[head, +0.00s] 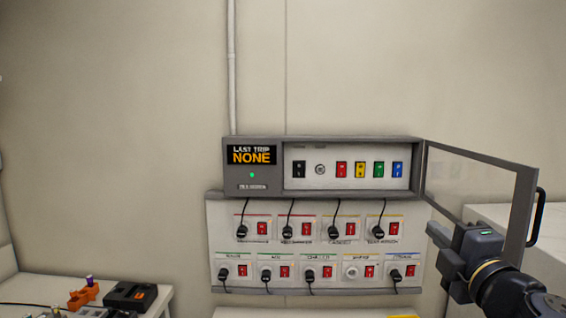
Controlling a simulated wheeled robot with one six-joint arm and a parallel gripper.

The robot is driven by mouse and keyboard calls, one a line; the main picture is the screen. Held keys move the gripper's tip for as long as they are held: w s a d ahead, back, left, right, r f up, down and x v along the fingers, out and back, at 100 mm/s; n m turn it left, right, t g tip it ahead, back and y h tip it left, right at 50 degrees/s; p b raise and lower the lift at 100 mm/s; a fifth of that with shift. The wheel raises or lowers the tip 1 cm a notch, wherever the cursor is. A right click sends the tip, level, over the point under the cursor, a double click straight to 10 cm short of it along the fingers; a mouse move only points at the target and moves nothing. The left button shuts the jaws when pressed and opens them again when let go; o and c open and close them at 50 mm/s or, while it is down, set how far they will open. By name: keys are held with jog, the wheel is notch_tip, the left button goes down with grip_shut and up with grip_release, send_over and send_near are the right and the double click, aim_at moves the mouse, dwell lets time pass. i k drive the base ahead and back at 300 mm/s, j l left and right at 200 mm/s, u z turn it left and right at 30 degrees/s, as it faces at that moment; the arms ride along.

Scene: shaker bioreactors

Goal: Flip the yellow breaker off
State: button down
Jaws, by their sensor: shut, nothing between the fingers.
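The breaker box (254,190) hangs on the wall, with "LAST TRIP NONE" on its display. Its clear door (476,184) stands open to the right. The yellow breaker (360,169) sits in the row between a red breaker (341,169) and a green breaker (379,169); its lever position is too small to tell. My gripper (436,232) is shut and empty, below and right of the box, in front of the door's lower part and apart from the breakers.
Below the box, a white panel (319,247) carries several sockets with black plugs and red switches. The door's dark handle (537,216) is close to my arm. A table (40,285) with an orange holder (83,297) and a black device (130,296) is at lower left.

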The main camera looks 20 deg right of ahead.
aim_at(361, 167)
jog(key=i+z, duration=0.25)
jog(key=i, duration=0.85)
